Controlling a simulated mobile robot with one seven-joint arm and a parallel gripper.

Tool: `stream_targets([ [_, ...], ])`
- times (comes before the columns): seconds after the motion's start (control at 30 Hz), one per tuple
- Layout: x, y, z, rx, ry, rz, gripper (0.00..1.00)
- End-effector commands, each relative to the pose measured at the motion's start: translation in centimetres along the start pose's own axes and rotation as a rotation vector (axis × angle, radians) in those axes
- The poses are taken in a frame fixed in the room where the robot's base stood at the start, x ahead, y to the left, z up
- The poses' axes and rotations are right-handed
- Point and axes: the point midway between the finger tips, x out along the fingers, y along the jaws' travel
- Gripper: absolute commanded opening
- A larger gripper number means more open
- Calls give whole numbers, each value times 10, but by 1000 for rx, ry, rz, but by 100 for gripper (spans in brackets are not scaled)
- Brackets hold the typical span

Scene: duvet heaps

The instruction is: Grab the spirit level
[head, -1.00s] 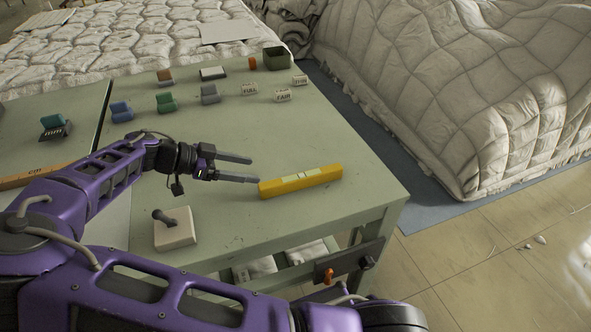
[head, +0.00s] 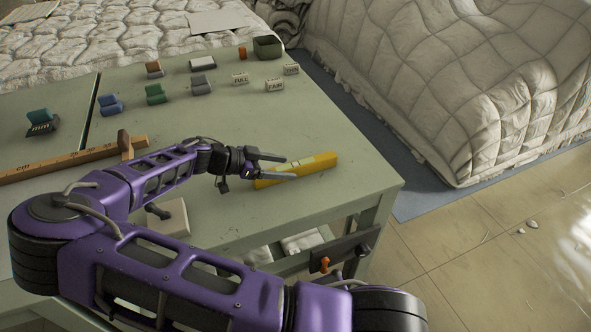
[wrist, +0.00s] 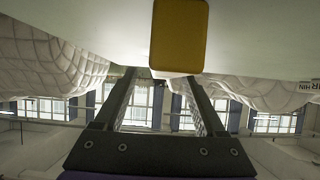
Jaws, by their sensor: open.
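The yellow spirit level (head: 318,162) lies on the green table near its right front part, with pale markings on its top. My gripper (head: 289,166) is open, its two fingers pointing right along the level. Nothing is gripped.
A white block with a dark knob (head: 170,217) sits beside my arm. A wooden ruler (head: 60,167) lies at left. Small coloured clips, labelled blocks (head: 275,85) and a dark green box (head: 267,47) stand at the back. The table (head: 335,212) is bare around the level.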

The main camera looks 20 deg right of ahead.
Motion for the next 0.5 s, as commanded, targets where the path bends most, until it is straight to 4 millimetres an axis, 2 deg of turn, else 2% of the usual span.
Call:
stream_targets([
  [0.23, 38, -4, -3, 0, 1, 2, 72],
  [0.33, 45, -4, -3, 1, 1, 1, 72],
  [0.5, 46, -5, -3, 0, 0, -1, 72],
])
